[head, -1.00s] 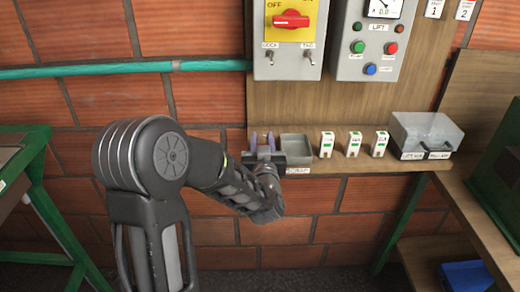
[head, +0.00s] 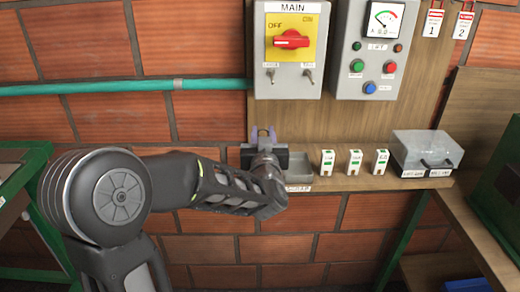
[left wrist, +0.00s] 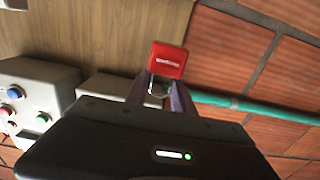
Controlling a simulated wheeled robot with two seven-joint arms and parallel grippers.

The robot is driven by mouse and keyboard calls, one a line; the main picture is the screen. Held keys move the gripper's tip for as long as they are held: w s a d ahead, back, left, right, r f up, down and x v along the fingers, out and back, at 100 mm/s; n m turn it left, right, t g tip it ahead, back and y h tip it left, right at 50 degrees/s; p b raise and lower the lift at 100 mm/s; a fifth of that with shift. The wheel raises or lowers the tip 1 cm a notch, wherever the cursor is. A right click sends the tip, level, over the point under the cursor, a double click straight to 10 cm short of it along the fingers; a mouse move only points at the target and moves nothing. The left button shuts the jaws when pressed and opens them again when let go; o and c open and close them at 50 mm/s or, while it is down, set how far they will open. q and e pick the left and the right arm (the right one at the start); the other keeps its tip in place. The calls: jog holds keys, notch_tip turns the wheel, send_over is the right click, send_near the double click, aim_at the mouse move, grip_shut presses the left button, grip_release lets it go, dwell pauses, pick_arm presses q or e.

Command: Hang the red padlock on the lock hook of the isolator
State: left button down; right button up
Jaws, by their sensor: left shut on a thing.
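The red padlock (left wrist: 168,60) shows in the left wrist view, held by its metal shackle between the purple fingers of my left gripper (left wrist: 162,92). The red body points away from the gripper. In the head view my left gripper (head: 263,134) is just above the shelf, below the isolator, and the padlock cannot be made out there. The isolator (head: 263,88) is a grey wall box marked MAIN, with a yellow plate and a red handle (head: 291,40). The lock hook (head: 270,75) is the small metal hook at its lower left. My right gripper is out of view.
A second hook (head: 308,76) is at the isolator's lower right. A control box (head: 346,80) stands close to its right. The board above the gripper is bare.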

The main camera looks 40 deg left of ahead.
pick_arm(q)
notch_tip(320, 180, up, 2)
jog(key=shift+r, duration=0.1)
dwell(0.9)
